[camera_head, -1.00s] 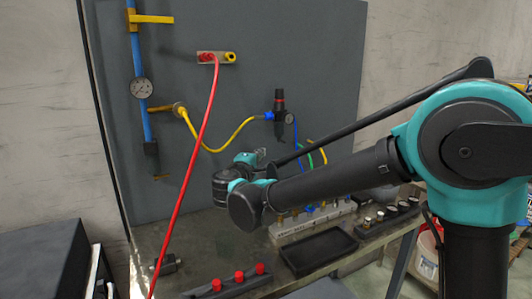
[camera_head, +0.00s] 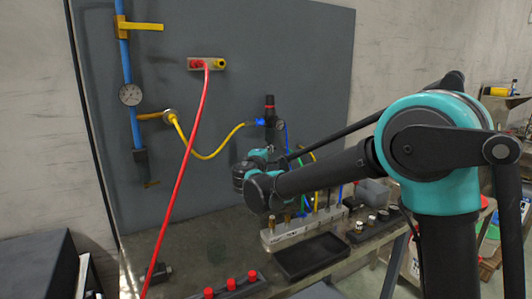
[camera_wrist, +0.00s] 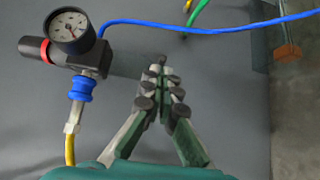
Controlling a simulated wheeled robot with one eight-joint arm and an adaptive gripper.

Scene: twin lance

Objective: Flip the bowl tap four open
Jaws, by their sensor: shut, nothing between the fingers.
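I cannot pick out which part is bowl tap four. A filter-regulator with a dial gauge (camera_wrist: 70,30) and a red-ended black knob sits at the upper left in the wrist view. In the head view the regulator (camera_head: 270,112) is on the grey panel, partly behind my arm. A pale block with several fittings (camera_head: 300,231) stands on the bench below my arm.
A blue hose (camera_wrist: 215,30) crosses above my fingertips in the wrist view, with a green hose (camera_wrist: 197,14) near it. A red hose (camera_head: 180,178) hangs in front of the panel. A black tray (camera_head: 308,256) lies on the bench. A yellow lever (camera_head: 142,26) is at upper left.

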